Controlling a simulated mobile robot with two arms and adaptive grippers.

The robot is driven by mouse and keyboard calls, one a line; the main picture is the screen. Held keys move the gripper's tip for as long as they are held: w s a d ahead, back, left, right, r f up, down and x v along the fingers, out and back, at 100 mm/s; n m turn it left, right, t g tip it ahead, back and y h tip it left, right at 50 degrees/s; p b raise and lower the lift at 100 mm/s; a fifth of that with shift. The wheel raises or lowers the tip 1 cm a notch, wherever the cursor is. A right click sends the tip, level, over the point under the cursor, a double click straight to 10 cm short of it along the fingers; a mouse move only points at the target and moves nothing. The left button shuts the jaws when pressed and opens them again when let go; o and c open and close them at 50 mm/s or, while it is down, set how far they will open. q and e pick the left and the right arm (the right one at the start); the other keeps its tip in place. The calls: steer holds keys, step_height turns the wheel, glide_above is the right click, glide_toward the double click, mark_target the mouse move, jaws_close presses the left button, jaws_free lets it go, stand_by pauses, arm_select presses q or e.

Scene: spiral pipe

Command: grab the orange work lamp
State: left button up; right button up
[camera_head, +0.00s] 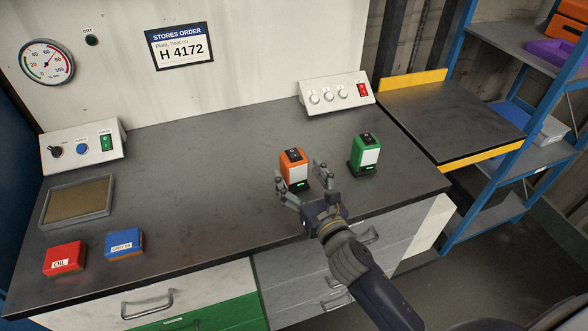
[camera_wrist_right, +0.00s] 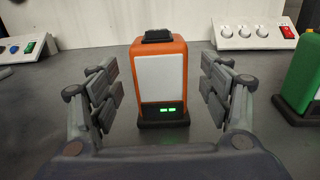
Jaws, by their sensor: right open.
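The orange work lamp (camera_head: 291,163) stands upright on the dark bench top, with a white front panel and a black top. In the right wrist view the lamp (camera_wrist_right: 160,75) is centred, with green lights low on its front. My right gripper (camera_head: 301,178) is open at the near side of the lamp. In the wrist view its two fingers (camera_wrist_right: 160,90) are spread to the left and right of the lamp, with a visible gap on each side. Whether the fingertips reach past the lamp's front face is hard to tell. My left gripper is not in view.
A green lamp (camera_head: 364,153) stands to the right of the orange one. A control box (camera_head: 336,94) is behind. A red box (camera_head: 65,258), a blue box (camera_head: 124,244) and a tray (camera_head: 48,221) sit at left. The bench middle (camera_head: 200,180) is clear.

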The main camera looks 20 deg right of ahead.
mark_target(298, 173)
steer(key=w, duration=0.3)
steer(key=shift+w+a, duration=0.15)
steer(key=shift+w, duration=0.2)
steer(key=shift+c, duration=1)
steer(key=c, duration=1.2)
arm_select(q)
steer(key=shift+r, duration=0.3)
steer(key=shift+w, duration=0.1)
arm_select(e)
steer(key=shift+r, duration=0.15)
